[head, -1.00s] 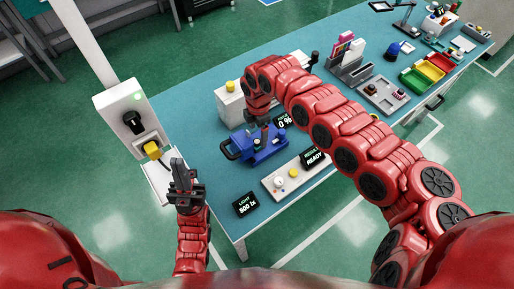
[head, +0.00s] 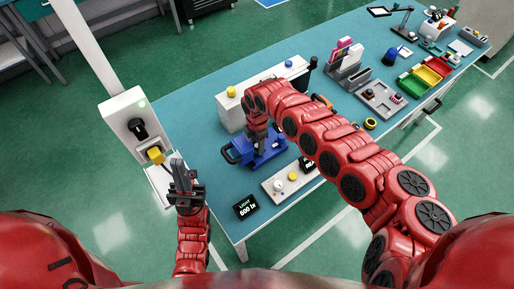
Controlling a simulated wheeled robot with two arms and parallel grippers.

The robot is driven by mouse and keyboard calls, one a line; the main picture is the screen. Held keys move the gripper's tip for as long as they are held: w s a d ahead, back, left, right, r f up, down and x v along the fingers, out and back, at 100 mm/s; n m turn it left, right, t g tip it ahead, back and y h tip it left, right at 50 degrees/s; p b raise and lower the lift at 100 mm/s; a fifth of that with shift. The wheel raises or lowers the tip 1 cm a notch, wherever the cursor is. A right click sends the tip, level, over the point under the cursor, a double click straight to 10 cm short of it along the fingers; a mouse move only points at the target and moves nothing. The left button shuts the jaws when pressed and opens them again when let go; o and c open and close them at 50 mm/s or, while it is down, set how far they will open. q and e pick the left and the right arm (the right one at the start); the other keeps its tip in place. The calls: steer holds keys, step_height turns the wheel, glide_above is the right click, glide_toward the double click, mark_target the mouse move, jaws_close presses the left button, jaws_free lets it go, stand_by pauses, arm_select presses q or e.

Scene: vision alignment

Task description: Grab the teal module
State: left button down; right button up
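I cannot make out a teal module for certain; my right arm covers part of the table. A blue fixture with a black handle (head: 238,152) sits on the teal-topped table (head: 190,122). My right gripper (head: 259,143) points down at the fixture, and its fingertips are hard to see against it. Whether it touches or holds something there is unclear. My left gripper (head: 183,172) points up, away from the table top, beside the white post box with a yellow plug (head: 156,155). Its dark fingers are close together and nothing shows between them.
A white box with a yellow button (head: 231,91) stands behind the fixture. A white control panel (head: 270,189) and a light display reading 600 lx (head: 246,207) lie in front. Right are a grey tray (head: 382,101), a yellow ring (head: 370,124) and coloured bins (head: 428,73).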

jaws_close()
steer(key=shift+r, duration=0.15)
